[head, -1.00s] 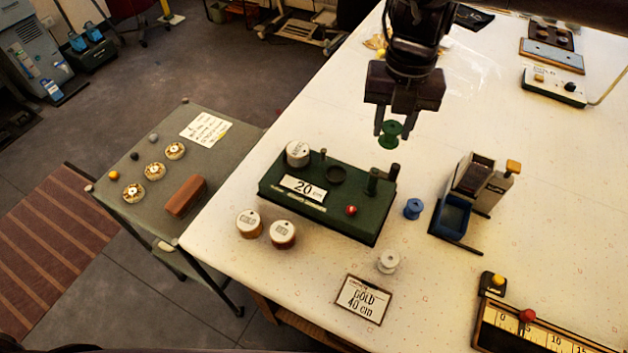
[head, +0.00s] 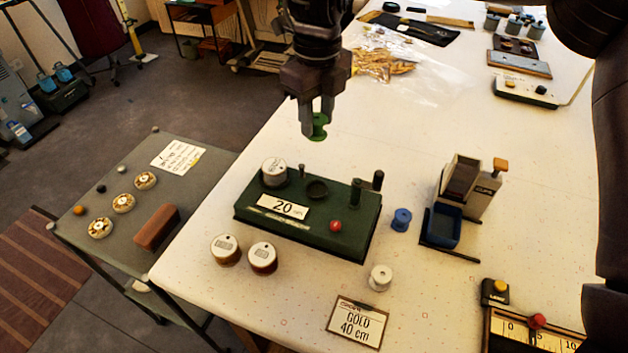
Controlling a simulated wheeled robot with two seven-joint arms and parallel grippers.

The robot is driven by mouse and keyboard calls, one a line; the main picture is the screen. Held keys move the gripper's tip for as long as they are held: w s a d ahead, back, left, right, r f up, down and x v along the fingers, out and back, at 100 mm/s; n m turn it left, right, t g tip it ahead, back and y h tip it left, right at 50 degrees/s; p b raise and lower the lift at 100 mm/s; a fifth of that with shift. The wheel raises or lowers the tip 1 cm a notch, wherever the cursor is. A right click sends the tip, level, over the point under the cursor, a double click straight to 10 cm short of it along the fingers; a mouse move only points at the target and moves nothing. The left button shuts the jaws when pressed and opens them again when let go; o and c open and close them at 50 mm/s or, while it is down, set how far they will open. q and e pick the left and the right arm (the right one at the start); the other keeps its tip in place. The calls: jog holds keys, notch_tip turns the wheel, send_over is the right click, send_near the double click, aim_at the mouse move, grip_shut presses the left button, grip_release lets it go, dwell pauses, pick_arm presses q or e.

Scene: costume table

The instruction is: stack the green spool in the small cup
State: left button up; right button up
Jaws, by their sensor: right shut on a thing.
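The green spool (head: 320,132) is held upright between the fingers of my right gripper (head: 317,118), which is shut on it. The spool is in the air, above and behind the dark green stand (head: 300,236) in the picture. A small dark round cup (head: 317,189) sits on top of the stand, and the spool appears almost straight above it in the picture, clearly apart. I cannot tell the exact depth between them. My left gripper does not show.
The stand also bears a white-lidded tin (head: 274,172), dark green posts (head: 356,191) and a red knob (head: 335,226). Two tins (head: 225,249) (head: 262,257) stand in front.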

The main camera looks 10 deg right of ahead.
notch_tip(320, 180, down, 10)
jog(key=shift+f+p, duration=0.1)
jog(key=shift+p, duration=0.55)
notch_tip(320, 180, down, 4)
jog(key=shift+f+p, duration=0.1)
jog(key=shift+p, duration=0.35)
jog(key=shift+f, duration=0.1)
jog(key=shift+f, duration=0.3)
jog(key=o, duration=0.9)
jog(key=shift+o, duration=0.2)
jog(key=shift+r, duration=0.15)
